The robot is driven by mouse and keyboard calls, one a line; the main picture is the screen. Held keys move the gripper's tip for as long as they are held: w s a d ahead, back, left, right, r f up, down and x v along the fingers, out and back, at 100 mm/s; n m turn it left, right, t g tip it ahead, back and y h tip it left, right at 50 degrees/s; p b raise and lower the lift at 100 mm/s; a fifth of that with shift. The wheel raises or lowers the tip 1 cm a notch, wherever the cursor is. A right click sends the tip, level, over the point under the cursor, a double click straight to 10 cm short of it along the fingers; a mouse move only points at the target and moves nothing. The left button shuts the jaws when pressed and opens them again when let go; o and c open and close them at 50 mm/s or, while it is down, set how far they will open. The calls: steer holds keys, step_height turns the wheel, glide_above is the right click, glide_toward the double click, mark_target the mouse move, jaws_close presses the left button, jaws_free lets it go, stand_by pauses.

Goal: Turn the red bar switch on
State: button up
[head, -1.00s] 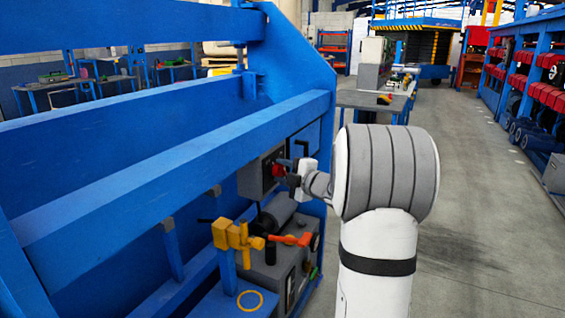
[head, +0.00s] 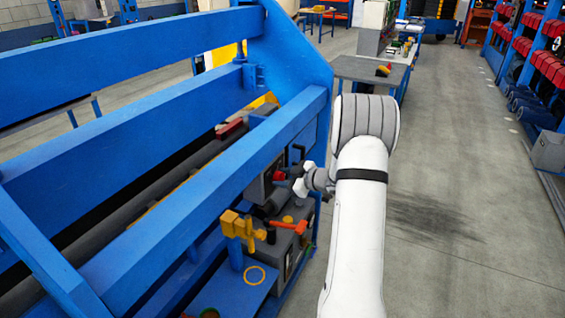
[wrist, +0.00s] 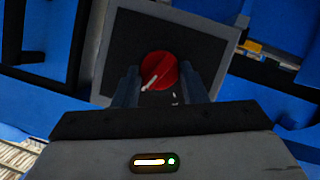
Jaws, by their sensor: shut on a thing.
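The red bar switch (wrist: 158,71) is a round red knob with a pale line on it, mounted on a dark grey box (wrist: 208,32). In the wrist view it sits between the two fingers of my gripper (wrist: 166,84), which are shut on it. The pale line runs at a slant, from lower left to upper right. In the head view my gripper (head: 290,177) reaches left to the red switch (head: 278,176) on the box below the blue beam. The fingers partly hide the switch there.
Blue beams (head: 180,195) of the machine frame run across the left and above the box. A yellow clamp (head: 238,226) and an orange-red handle (head: 288,227) stand just below my gripper. The floor (head: 450,230) to the right is clear.

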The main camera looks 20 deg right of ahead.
steer(key=m+g+y+p, duration=0.1)
steer(key=m+p, duration=0.1)
steer(key=p, duration=0.3)
steer(key=shift+d, duration=0.1)
steer(key=shift+f+m+y+p, duration=0.15)
steer(key=shift+m+y+p, duration=0.2)
steer(key=shift+p, duration=0.2)
steer(key=shift+f+g, duration=0.15)
steer(key=shift+g, duration=0.15)
steer(key=o, duration=1)
steer(key=shift+c, duration=0.2)
steer(key=shift+w, duration=0.1)
steer(key=shift+r, duration=0.2)
